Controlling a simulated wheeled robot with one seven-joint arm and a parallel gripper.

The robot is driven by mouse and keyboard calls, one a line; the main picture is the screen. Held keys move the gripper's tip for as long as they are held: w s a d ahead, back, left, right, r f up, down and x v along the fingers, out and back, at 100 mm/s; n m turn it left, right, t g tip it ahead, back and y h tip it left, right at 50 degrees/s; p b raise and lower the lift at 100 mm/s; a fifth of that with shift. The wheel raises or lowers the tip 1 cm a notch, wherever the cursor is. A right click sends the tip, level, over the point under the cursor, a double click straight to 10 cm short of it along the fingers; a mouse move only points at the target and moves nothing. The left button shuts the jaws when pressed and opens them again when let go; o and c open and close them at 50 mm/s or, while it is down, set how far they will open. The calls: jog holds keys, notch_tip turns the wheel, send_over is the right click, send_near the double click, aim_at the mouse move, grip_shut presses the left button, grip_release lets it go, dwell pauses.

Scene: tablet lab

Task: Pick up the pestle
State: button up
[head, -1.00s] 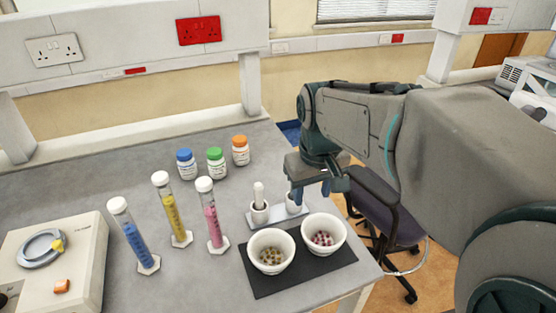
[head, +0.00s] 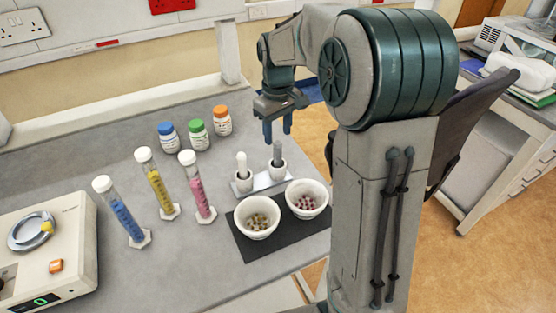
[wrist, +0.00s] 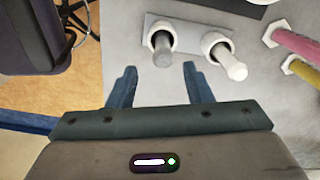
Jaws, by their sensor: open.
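Two pestles stand upright in white cups on a small grey holder (head: 264,184) on the bench. The grey pestle (head: 278,154) is in the right cup, and the white pestle (head: 242,166) is in the left cup. My gripper (head: 278,132) is open and empty, its blue fingers close to the top of the grey pestle. In the wrist view, the grey pestle (wrist: 162,50) lies between the lines of the two fingers (wrist: 160,80), just past the tips. The white pestle (wrist: 230,62) is to its right, outside the fingers.
Two white bowls with tablets, the left (head: 257,218) and the right (head: 307,199), stand on a black mat (head: 290,242) nearby. A chair (wrist: 30,35) is beside the bench.

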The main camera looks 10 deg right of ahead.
aim_at(277, 151)
jog(key=shift+s+a+f+p, duration=0.15)
jog(key=shift+f+p, duration=0.15)
jog(key=shift+f, duration=1.5)
jog(key=shift+s+d+f+p, duration=0.1)
jog(key=shift+f+p, duration=0.15)
jog(key=shift+f, duration=1.5)
grip_shut()
